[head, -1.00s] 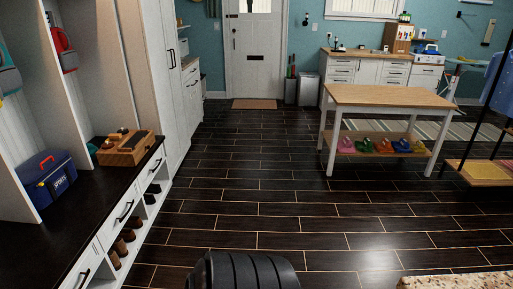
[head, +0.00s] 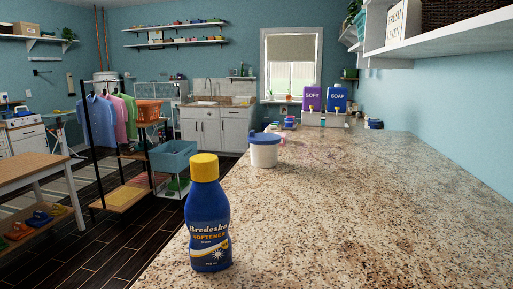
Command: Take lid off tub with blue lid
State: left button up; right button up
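A white tub (head: 264,154) stands upright on the speckled granite counter, beyond the softener bottle. Its blue lid (head: 263,138) sits on top, with a part sticking out to the left over the rim. Neither of my grippers shows in the head view, so I cannot tell how they stand relative to the tub.
A blue softener bottle (head: 208,220) with a yellow cap stands near the counter's left edge, close to me. Purple (head: 313,98) and blue (head: 337,99) dispensers stand at the far end. The counter's (head: 340,210) right side is clear. A shelf (head: 440,36) overhangs at upper right.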

aim_at(260, 138)
jog(key=k, duration=0.65)
jog(key=u, duration=1.7)
jog(key=i+j+u, duration=0.15)
jog(key=u, duration=0.2)
jog(key=i+j+u, duration=0.1)
jog(key=i+u, duration=0.6)
jog(key=i+l+z, duration=0.15)
jog(key=i+z, duration=0.8)
jog(key=i+j+z, duration=0.35)
jog(key=i+z, duration=0.15)
jog(key=i+l+z, duration=0.25)
jog(key=i+z, duration=0.15)
jog(key=i+l+z, duration=0.1)
jog(key=i+z, duration=0.75)
jog(key=i+j+z, duration=0.15)
jog(key=i+z, duration=0.95)
jog(key=z, duration=0.15)
jog(key=i+j+z, duration=0.2)
jog(key=i+z, duration=0.25)
jog(key=k, duration=0.1)
